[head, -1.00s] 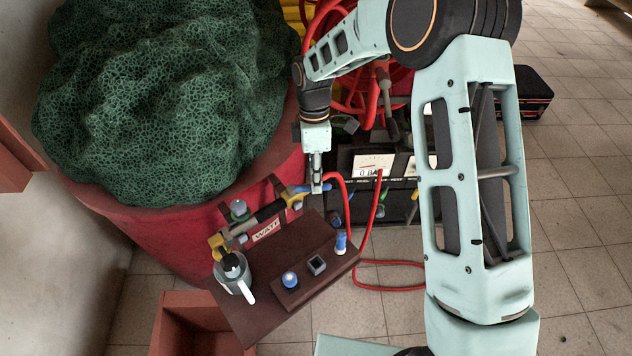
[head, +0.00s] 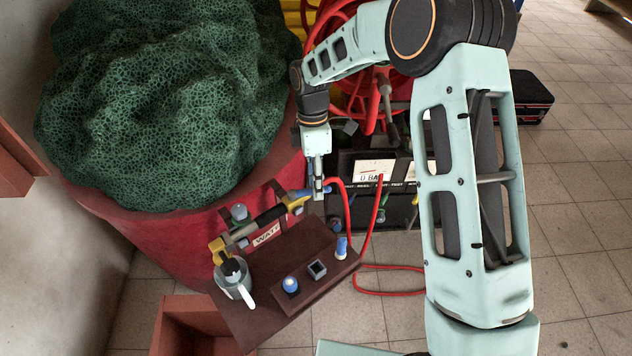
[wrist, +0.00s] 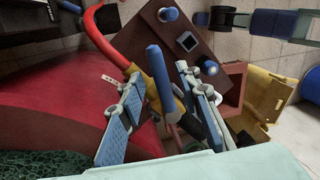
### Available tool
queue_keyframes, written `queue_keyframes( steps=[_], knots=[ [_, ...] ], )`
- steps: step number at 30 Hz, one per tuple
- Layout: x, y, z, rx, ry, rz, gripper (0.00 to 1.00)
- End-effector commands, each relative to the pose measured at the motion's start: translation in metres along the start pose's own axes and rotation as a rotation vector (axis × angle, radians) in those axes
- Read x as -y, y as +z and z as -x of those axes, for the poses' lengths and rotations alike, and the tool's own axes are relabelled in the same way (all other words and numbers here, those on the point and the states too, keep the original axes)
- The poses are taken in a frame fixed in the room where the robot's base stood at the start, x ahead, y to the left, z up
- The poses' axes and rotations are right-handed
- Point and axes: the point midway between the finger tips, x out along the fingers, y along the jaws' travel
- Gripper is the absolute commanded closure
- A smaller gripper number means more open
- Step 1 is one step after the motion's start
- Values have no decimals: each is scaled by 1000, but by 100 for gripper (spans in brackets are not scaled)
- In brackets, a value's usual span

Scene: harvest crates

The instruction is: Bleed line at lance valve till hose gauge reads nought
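The lance (head: 262,220) lies across a brown stand (head: 300,250), with a brass-coloured nozzle end pointing into a grey jug (head: 232,284). Its brass valve (head: 297,204) is at the right end, where the red hose (head: 347,205) joins. The valve's blue lever (wrist: 160,78) shows in the wrist view between the two fingers of my gripper (wrist: 163,112). The fingers stand apart, with gaps visible beside the lever; I cannot tell if either touches it. In the head view my gripper (head: 318,188) is at the valve. The gauge (head: 375,171) shows "0 BA", its right part cut off.
A green net-covered heap (head: 165,105) fills a big red tub (head: 170,235) behind the lance. A red-brown crate (head: 180,318) is below left.

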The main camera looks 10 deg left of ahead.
Motion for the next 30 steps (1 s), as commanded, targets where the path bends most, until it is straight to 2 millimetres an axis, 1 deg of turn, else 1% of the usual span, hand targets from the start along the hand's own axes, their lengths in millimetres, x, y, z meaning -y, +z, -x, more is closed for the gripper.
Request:
queue_keyframes(
  steps=[6,8,10,14,21,25,30],
  knots=[
    [0,0,0,0,-1,0,69],
    [0,0,3,0,0,0,69],
    [0,0,10,0,1,0,69],
    [-1,0,34,0,4,-1,69],
    [-1,0,85,0,4,0,69],
    [-1,0,105,-1,2,0,69],
    [0,0,118,0,1,-1,69]
  ],
)
